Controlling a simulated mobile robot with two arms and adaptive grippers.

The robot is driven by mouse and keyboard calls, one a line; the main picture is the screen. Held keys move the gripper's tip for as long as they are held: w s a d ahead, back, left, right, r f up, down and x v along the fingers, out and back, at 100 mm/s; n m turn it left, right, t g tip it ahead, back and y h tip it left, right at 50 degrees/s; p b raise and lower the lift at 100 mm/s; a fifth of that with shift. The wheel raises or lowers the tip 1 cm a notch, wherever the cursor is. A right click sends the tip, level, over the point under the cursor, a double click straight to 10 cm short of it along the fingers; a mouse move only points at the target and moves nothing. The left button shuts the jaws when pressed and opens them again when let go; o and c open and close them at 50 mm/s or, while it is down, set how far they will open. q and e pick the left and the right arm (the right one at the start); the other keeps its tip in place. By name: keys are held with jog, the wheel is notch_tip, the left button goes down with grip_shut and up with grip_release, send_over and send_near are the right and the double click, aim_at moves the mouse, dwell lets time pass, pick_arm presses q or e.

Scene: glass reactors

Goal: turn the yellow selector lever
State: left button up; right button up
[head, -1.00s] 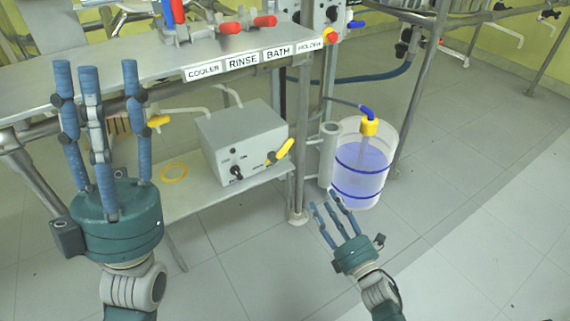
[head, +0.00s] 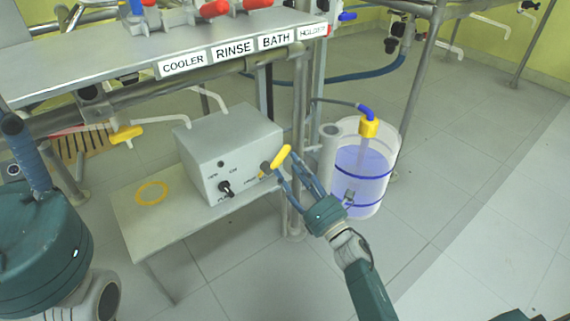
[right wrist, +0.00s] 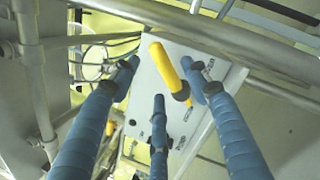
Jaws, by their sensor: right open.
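The yellow selector lever (head: 281,157) sticks out at a slant from the right of the front face of a grey box (head: 233,155). My right gripper (head: 285,170) is at the lever, with its fingers spread open. In the right wrist view the lever (right wrist: 165,68) lies between the open fingers (right wrist: 160,78), nearer the right one; I cannot tell whether any finger touches it. My left gripper (head: 25,150) is at the left edge, mostly cut off, with one blue finger and part of its palm showing.
Above is a bench (head: 110,65) with labels and red-handled valves. Another yellow handle (head: 126,134) hangs below it. A clear vessel of blue liquid (head: 362,170) stands right of a post, close to my right gripper.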

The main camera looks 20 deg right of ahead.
aim_at(283, 157)
jog(key=shift+b+x, duration=0.3)
jog(key=shift+x, duration=1.5)
grip_shut()
